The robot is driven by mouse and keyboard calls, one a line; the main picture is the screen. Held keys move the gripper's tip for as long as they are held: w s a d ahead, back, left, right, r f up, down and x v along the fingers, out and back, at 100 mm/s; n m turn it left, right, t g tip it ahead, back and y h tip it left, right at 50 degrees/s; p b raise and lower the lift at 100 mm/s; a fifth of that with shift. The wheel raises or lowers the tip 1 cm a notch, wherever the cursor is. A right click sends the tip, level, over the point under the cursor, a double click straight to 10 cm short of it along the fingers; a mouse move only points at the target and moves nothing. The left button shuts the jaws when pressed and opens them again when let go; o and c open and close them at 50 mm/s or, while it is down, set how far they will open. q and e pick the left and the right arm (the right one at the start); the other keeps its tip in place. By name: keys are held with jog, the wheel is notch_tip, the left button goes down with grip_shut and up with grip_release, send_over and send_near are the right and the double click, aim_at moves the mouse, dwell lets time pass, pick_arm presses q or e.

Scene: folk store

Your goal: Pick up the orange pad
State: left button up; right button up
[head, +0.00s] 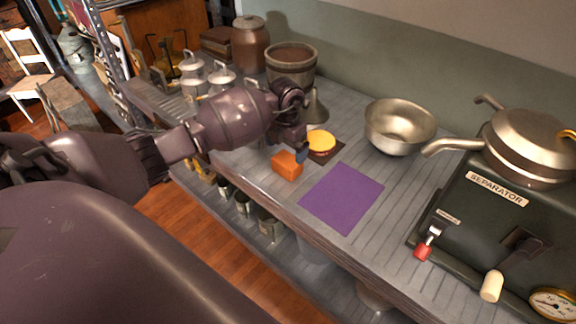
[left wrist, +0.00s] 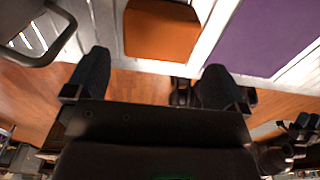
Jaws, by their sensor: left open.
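The orange pad (head: 287,166) is a small block near the front edge of the grey counter in the head view. It also shows at the top middle of the left wrist view (left wrist: 162,30). My left gripper (head: 300,154) is right beside and above the pad, pointing down, and partly hides its far side. In the left wrist view my left gripper (left wrist: 156,72) has its two dark fingers wide apart with nothing between them. The pad lies ahead of the fingertips.
A purple mat (head: 342,196) lies right of the pad. A yellow-topped round item (head: 321,141) sits on a dark mat just behind. A metal bowl (head: 399,126) and the separator machine (head: 498,198) stand further right. Pots and canisters (head: 222,78) crowd the back left.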

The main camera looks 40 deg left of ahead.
aim_at(287, 159)
pick_arm(q)
notch_tip(287, 159, down, 3)
notch_tip(287, 159, down, 3)
jog(key=shift+w+f+b, duration=0.15)
jog(key=shift+f+b, duration=0.05)
jog(key=shift+b, duration=0.45)
jog(key=shift+f, duration=0.6)
jog(key=c, duration=0.6)
jog(key=shift+r, duration=0.15)
